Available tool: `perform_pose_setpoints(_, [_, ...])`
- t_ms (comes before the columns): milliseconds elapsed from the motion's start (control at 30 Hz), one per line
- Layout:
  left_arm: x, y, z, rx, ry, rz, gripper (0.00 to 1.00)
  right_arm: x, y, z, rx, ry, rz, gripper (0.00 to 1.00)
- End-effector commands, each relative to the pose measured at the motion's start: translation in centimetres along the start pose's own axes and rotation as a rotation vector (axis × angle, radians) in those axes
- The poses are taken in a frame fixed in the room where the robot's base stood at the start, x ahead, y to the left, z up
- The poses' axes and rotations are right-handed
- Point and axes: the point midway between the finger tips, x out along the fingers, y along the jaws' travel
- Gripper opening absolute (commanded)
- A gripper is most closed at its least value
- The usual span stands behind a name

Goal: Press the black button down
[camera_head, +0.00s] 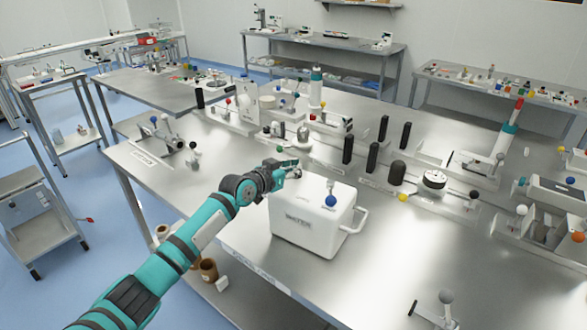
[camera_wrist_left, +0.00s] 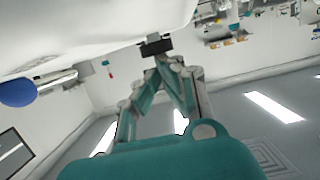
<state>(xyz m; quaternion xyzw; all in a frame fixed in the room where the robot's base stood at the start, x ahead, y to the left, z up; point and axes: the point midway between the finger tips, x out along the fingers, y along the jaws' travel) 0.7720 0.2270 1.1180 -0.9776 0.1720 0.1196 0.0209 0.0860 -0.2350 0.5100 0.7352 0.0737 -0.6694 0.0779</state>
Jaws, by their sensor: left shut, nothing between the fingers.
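A white box (camera_head: 310,226) with a label on its front stands near the table's front edge. A blue ball knob (camera_head: 331,200) on a short lever is on its top; the knob also shows at the left of the left wrist view (camera_wrist_left: 17,92). My left gripper (camera_head: 292,168) is over the back left of the box top, with its fingers shut and empty. In the left wrist view, a small black block (camera_wrist_left: 156,45) on the white surface lies right by the shut fingertips (camera_wrist_left: 163,64). I cannot tell whether they touch it. In the head view I cannot make this block out.
Black upright posts (camera_head: 348,149) and a dark cylinder (camera_head: 397,173) stand behind the box on the steel table (camera_head: 225,152). A lever with a grey ball (camera_head: 445,297) is at the front right. The table right of the box is mostly clear.

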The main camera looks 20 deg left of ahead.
Motion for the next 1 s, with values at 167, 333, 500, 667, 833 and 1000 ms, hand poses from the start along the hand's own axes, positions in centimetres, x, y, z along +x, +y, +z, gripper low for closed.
perform_pose_setpoints(167, [0.1, 0.0, 0.6, 0.001, -0.003, 0.000, 0.00, 0.6, 0.0, 0.1, 0.000, 0.000, 0.000, 0.00])
perform_pose_setpoints(333, [0.1, 0.0, 0.6, 0.000, -0.004, 0.000, 0.00, 0.6, 0.0, 0.1, 0.000, 0.000, 0.000, 0.00])
perform_pose_setpoints(500, [-0.1, 0.1, -0.4, 0.001, -0.002, 0.000, 0.00, -0.2, 0.0, 0.0, 0.000, -0.001, 0.000, 0.00])
perform_pose_setpoints(667, [-0.5, 0.3, -3.5, 0.000, 0.001, -0.002, 0.00, -2.6, 0.0, -0.2, 0.000, -0.001, 0.000, 0.00])
perform_pose_setpoints(833, [-2.8, 0.3, -3.1, 0.003, -0.002, -0.003, 0.00, -1.8, -0.1, 0.0, 0.000, -0.002, -0.001, 0.00])
perform_pose_setpoints(1000, [-6.0, 0.3, -3.2, 0.004, 0.000, -0.003, 0.00, -0.8, -0.1, 0.1, 0.000, -0.003, -0.001, 0.00])
